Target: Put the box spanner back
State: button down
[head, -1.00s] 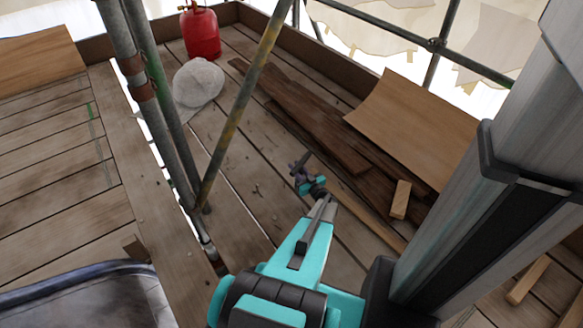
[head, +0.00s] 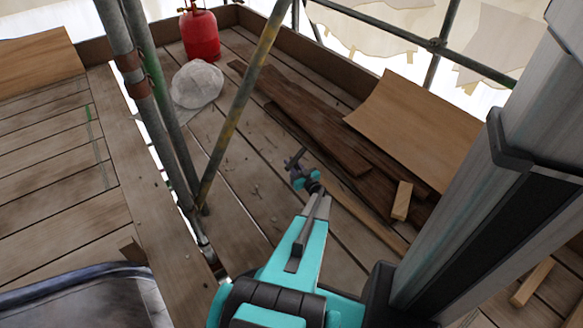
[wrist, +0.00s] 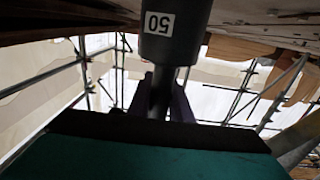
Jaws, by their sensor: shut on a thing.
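The box spanner appears in the wrist view as a dark cylinder (wrist: 173,40) with a white label reading "50". A narrower dark shaft runs down from it between the two fingers of my gripper (wrist: 168,100). My gripper is shut on that shaft. In the head view my gripper (head: 298,168) is small and dark at the end of my teal arm, over the plank deck. The spanner cannot be clearly told from the gripper there. The place where the spanner belongs cannot be made out in either view.
Scaffold tubes (head: 240,110) rise left of my arm. Dark boards (head: 315,125), a plywood sheet (head: 415,130) and a small wood block (head: 401,200) lie to the right.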

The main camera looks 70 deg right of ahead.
jog(key=shift+f+b, duration=0.45)
jog(key=shift+f, duration=0.6)
jog(key=c, duration=1.6)
grip_release()
jog(key=shift+f, duration=0.15)
jog(key=shift+s+a+r+p, duration=0.2)
jog(key=shift+s+a+p, duration=0.15)
jog(key=shift+s, duration=0.2)
jog(key=p+v, duration=0.2)
jog(key=v, duration=0.8)
jog(key=shift+s+a+p, duration=0.25)
jog(key=shift+a+p, duration=0.05)
jog(key=shift+p, duration=0.1)
jog(key=shift+r, duration=0.1)
